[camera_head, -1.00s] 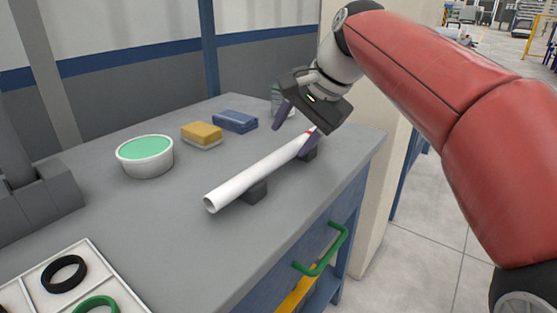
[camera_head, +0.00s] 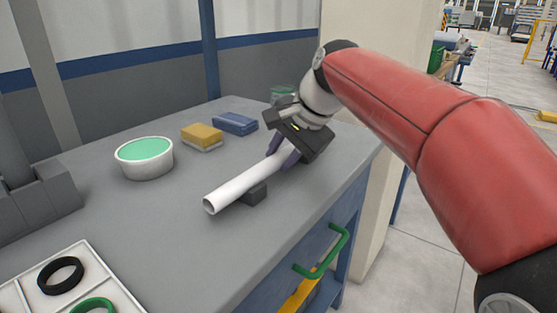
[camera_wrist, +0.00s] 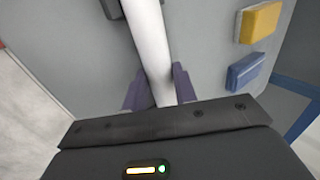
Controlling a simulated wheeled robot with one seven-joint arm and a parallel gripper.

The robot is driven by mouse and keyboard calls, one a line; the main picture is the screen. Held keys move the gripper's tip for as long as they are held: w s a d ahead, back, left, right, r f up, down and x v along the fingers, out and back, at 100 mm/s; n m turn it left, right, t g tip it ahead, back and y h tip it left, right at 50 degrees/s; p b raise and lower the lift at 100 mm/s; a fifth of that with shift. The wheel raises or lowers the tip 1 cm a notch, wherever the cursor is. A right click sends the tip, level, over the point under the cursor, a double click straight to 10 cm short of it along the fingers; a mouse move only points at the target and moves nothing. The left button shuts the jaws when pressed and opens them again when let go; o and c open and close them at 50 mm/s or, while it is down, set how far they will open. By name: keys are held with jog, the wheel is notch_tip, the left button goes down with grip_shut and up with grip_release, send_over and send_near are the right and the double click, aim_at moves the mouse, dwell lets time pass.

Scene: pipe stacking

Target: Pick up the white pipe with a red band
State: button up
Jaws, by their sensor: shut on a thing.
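The white pipe (camera_head: 238,186) lies slanted across dark support blocks on the grey workbench, its open end toward the front left. Its red band is hidden behind my gripper now. My gripper (camera_head: 284,152) is over the far part of the pipe, with its purple fingers shut on it from both sides. In the wrist view the white pipe (camera_wrist: 150,45) runs down between the two fingers of my gripper (camera_wrist: 158,88). The near support block (camera_head: 256,192) is under or right beside the pipe, and I cannot tell whether they touch.
A white tub with green contents (camera_head: 145,158), a yellow sponge (camera_head: 202,136) and a blue sponge (camera_head: 235,123) stand behind the pipe. A white tray (camera_head: 88,255) with dark and green rings is at front left. The bench's right edge is close to the pipe.

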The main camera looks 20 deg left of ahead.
jog(key=shift+c, duration=1)
